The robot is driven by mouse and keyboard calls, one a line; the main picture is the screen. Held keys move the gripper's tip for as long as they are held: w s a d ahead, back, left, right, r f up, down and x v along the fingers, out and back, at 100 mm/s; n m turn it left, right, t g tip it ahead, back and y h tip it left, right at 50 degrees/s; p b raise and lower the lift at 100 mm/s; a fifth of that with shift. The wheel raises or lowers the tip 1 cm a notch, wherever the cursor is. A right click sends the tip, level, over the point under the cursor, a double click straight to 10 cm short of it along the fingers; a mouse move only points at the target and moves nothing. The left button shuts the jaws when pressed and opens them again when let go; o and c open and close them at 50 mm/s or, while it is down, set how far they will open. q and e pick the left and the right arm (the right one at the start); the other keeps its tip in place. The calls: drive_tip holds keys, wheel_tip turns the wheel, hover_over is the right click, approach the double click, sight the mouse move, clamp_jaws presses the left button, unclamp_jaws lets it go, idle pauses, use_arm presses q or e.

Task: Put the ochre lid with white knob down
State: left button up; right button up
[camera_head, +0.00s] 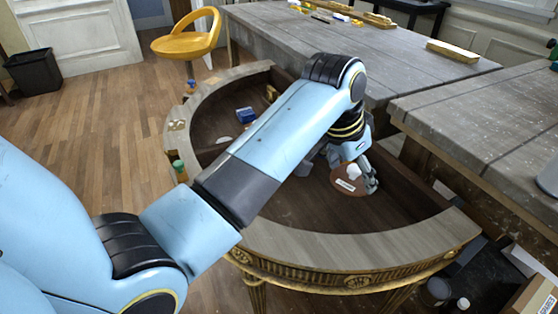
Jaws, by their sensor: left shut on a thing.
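The ochre lid (349,187) looks like a brownish round disc with a white knob (354,171) and a small pale label. It is over the dark inner surface of the half-round gilt console (290,245), right of its middle. My left gripper (356,174) comes down from above and is shut on the lid at its knob. One finger shows clearly on the right of the knob; the other is partly hidden. I cannot tell whether the lid touches the surface beneath. My right gripper is not in view.
A raised curved rim surrounds the console's recess. A blue box (246,115) and a pale disc (224,140) lie inside at the far left. A green-topped item (179,166) stands by the left rim. Grey wooden tables (340,50) adjoin behind and at right; a yellow chair (187,42) stands beyond.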

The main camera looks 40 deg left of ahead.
use_arm(q)
drive_tip(key=shift+s+f, duration=1)
drive_tip(key=shift+f, duration=0.1)
drive_tip(key=a+f, duration=0.2)
drive_tip(key=b, duration=0.1)
hover_over(301, 198)
drive_tip(key=s, duration=0.1)
wheel_tip(301, 198, down, 5)
drive_tip(key=shift+a+f, duration=0.15)
drive_tip(key=shift+f, duration=0.05)
drive_tip(key=shift+f+b, duration=0.45)
drive_tip(key=shift+f, duration=1.6)
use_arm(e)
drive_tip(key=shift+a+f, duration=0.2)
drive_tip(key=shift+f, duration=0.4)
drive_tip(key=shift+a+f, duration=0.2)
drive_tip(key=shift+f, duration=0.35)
use_arm(q)
drive_tip(key=o, duration=1)
drive_tip(key=shift+f, duration=0.1)
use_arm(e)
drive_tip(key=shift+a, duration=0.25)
